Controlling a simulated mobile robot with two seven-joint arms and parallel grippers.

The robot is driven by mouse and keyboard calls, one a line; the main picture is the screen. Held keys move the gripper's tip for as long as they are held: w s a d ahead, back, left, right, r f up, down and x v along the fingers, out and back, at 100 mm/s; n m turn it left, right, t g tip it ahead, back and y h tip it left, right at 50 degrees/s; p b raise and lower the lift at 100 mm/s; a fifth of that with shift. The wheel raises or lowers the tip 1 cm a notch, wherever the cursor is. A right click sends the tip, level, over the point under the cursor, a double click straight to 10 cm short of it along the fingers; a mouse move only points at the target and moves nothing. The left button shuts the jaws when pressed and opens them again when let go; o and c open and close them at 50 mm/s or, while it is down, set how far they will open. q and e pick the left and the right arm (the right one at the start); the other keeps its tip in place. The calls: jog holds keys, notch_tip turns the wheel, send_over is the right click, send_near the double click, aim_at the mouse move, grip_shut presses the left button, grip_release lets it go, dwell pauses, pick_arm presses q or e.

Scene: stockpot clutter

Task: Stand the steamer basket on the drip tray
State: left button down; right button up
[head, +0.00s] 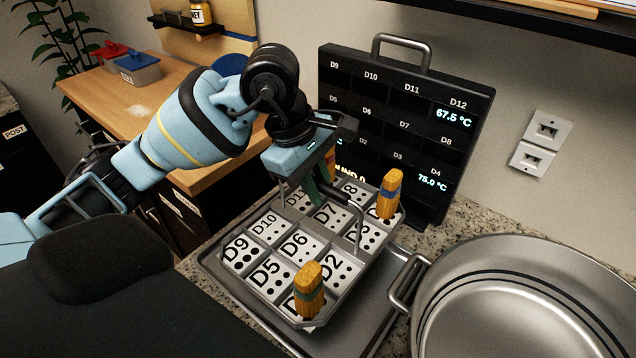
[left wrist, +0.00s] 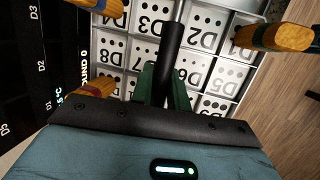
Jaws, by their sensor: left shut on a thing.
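The steamer basket (head: 357,268) is a grey metal frame with white compartments marked D-numbers and dots, and a tall handle. Orange-yellow pieces with dark bands stand in some compartments, one at the near corner (head: 309,290) and one at the right corner (head: 389,193). My left gripper (head: 318,188) is shut on the basket's handle; its green fingers (left wrist: 163,88) flank the dark handle bar in the left wrist view. The drip tray (head: 372,308) is a flat silver tray under the basket, largely hidden by it. I cannot tell whether basket and tray touch. My right gripper is not in view.
A large steel stockpot (head: 520,320) stands right of the tray, its side handle (head: 405,282) close to the tray's edge. A black display panel (head: 405,110) stands behind the basket. A wooden table (head: 125,105) with small bins is at the back left.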

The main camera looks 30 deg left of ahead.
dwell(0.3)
pick_arm(q)
jog(key=c, duration=1.4)
grip_release()
jog(key=shift+o, duration=0.2)
jog(key=v, duration=1.2)
jog(key=shift+p, duration=0.3)
jog(key=shift+r, duration=0.1)
